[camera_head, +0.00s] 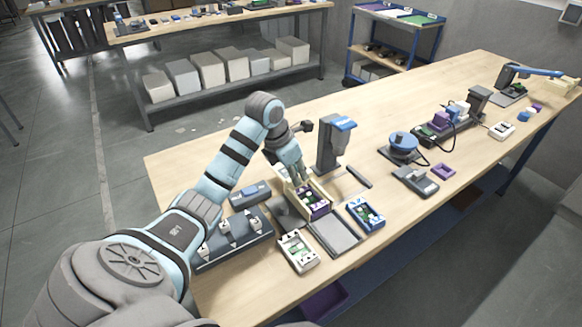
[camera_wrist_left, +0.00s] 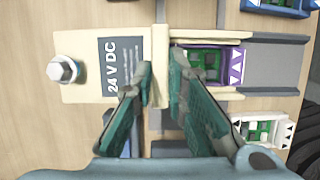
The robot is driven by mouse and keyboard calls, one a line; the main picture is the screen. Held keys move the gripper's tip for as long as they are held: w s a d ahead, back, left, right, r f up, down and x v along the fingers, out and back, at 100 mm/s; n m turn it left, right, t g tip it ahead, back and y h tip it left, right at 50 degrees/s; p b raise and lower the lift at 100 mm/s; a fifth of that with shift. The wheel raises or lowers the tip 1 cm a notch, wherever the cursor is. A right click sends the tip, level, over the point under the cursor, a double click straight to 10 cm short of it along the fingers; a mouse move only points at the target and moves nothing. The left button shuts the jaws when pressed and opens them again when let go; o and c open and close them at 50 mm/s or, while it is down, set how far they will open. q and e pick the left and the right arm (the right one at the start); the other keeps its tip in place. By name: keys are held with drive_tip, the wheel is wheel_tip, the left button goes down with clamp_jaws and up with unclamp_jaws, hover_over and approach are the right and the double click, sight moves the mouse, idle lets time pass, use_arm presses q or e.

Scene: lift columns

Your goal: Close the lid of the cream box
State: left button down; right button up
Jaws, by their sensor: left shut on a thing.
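The cream box (camera_head: 320,189) stands on the bench, and a purple-framed green device (camera_wrist_left: 208,65) lies in its open right part in the left wrist view. The cream panel (camera_wrist_left: 80,88) at the left carries a "24 V DC" label and a metal knob (camera_wrist_left: 64,70). A raised cream crosspiece (camera_wrist_left: 161,45) stands at the panel's right edge, beside the opening. My left gripper (camera_head: 301,182) is shut on this crosspiece, one finger on each side, also seen in the left wrist view (camera_wrist_left: 161,75). The fingers hide part of the box. My right gripper is not in view.
A grey plate (camera_head: 334,232) adjoins the box. A white device (camera_head: 298,252) and a blue-framed one (camera_head: 366,214) lie nearby. A dark tray (camera_head: 236,240) is at the left, a grey stand with a blue top (camera_head: 335,145) behind. Free bench lies further back.

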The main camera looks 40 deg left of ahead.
use_arm(q)
drive_tip(key=shift+s+d+p, duration=0.2)
drive_tip(key=shift+d+p, duration=0.1)
drive_tip(key=shift+d, duration=0.4)
drive_tip(key=shift+s+d+p, duration=0.25)
drive_tip(key=shift+d+p, duration=0.1)
drive_tip(key=shift+d, duration=0.35)
drive_tip(key=shift+s+d+p, duration=0.2)
drive_tip(key=shift+d+p, duration=0.1)
drive_tip(key=shift+d, duration=0.4)
drive_tip(key=shift+s+d+p, duration=0.25)
drive_tip(key=shift+d, duration=0.5)
drive_tip(key=shift+s+d+p, duration=0.2)
drive_tip(key=shift+d, duration=0.55)
drive_tip(key=shift+s+d+p, duration=0.25)
drive_tip(key=shift+d, duration=0.5)
drive_tip(key=c, duration=1.6)
unclamp_jaws()
drive_tip(key=shift+c, duration=0.2)
wheel_tip(320, 180, up, 6)
drive_tip(key=p, duration=0.5)
drive_tip(key=shift+w, duration=0.1)
